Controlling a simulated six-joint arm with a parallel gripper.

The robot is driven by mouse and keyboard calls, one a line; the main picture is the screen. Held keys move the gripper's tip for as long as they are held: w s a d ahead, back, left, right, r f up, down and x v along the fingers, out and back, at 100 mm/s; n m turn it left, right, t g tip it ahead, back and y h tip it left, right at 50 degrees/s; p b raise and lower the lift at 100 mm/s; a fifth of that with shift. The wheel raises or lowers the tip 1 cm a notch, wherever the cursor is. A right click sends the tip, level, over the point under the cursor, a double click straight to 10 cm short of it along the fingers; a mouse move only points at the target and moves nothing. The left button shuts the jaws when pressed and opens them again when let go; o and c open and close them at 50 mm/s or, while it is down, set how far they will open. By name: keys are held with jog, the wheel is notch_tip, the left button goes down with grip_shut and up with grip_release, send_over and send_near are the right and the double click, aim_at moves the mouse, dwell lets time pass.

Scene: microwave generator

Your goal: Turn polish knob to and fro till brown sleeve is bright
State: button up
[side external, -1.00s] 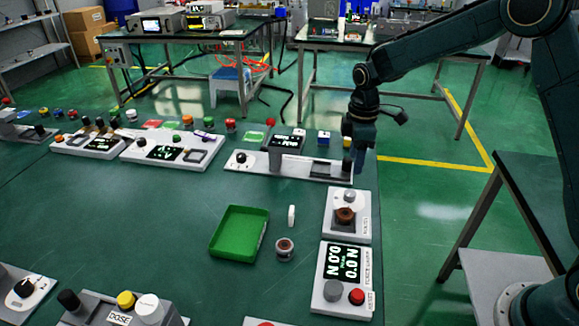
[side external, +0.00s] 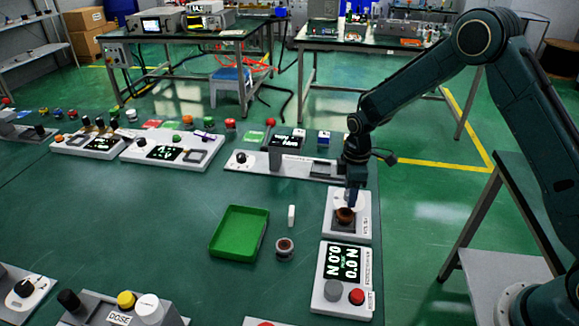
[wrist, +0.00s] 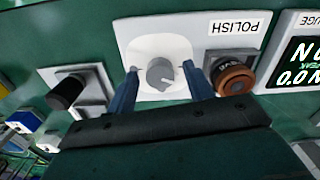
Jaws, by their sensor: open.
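The polish knob (wrist: 162,74) is grey with a pointer mark and sits on a white plate of the panel marked POLISH (wrist: 237,27). The brown sleeve (wrist: 235,80) stands in a dark square holder beside the knob, and it also shows in the side view (side external: 345,215). Its surface looks brown, with a dark centre. My gripper (wrist: 160,76) is open, with one blue finger on each side of the knob and a gap at both sides. In the side view my gripper (side external: 353,197) points down over the panel and largely hides the knob.
A force gauge panel (side external: 343,283) with a lit display stands in front of the polish panel. A green tray (side external: 233,248), a white piece (side external: 291,215) and a ringed part (side external: 284,249) lie to the left. Another long panel (side external: 255,165) stands behind.

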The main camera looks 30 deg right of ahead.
jog(key=c, duration=1)
jog(key=shift+m, duration=0.4)
jog(key=m, duration=1.2)
jog(key=o, duration=1)
